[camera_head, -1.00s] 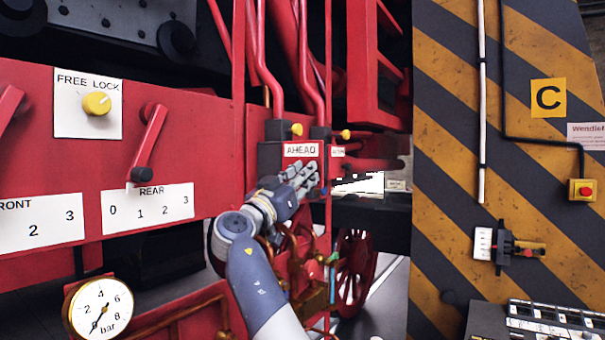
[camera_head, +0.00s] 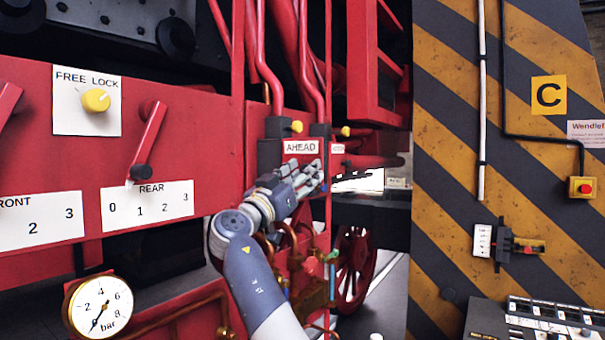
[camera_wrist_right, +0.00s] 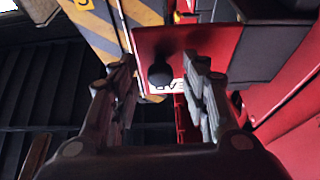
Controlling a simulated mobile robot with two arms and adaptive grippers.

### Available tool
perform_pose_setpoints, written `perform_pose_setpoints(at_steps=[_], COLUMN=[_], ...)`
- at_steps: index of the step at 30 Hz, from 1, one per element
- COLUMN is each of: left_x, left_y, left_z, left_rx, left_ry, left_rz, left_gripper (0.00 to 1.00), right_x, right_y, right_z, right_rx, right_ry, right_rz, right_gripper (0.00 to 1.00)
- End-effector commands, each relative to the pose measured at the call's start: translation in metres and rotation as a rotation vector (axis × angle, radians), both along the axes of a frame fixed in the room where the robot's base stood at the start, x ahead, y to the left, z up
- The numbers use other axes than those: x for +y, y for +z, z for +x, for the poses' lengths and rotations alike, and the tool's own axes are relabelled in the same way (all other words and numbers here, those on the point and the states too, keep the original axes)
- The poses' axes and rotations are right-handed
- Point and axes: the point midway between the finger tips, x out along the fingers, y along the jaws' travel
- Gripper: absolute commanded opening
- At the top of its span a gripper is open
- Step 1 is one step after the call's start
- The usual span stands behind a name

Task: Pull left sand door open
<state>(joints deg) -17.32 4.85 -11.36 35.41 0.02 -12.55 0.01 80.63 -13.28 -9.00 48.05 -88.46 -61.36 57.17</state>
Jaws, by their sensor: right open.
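My right gripper (camera_head: 318,176) is in the middle of the head view, in front of red machinery just below the AHEAD label (camera_head: 301,147). In the right wrist view my right gripper (camera_wrist_right: 161,72) is open, its two fingers apart with nothing between them that I can see held. A black round knob (camera_wrist_right: 159,74) on a red panel (camera_wrist_right: 222,50) shows between the fingers; I cannot tell its distance or whether it touches them. No part is marked as a sand door, so I cannot tell which one it is. My left gripper is not in view.
A red lever (camera_head: 149,142) above the REAR scale (camera_head: 147,205) and a pressure gauge (camera_head: 100,306) are at left. Red pipes (camera_head: 315,70) run above the gripper. A striped yellow and black wall (camera_head: 455,150) and a control desk (camera_head: 490,318) stand at right.

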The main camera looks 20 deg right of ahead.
Motion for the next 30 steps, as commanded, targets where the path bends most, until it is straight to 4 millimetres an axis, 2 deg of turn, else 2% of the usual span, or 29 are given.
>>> perform_pose_setpoints(at_steps=[5, 16, 22, 30], left_x=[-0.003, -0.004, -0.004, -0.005], left_y=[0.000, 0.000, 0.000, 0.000], left_z=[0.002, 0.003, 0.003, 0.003], left_rx=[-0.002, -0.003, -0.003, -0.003], left_ry=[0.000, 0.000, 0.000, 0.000], left_rz=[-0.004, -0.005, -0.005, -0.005], left_gripper=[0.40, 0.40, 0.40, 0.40], right_x=[0.018, 0.071, 0.082, 0.083], right_y=[-0.010, -0.038, -0.044, -0.044], right_z=[-0.013, -0.056, -0.066, -0.067], right_rx=[0.000, 0.000, 0.001, -0.001], right_ry=[0.004, 0.003, 0.002, 0.001], right_rz=[0.000, 0.000, 0.000, 0.000], right_gripper=[0.42, 0.42, 0.42, 0.42])
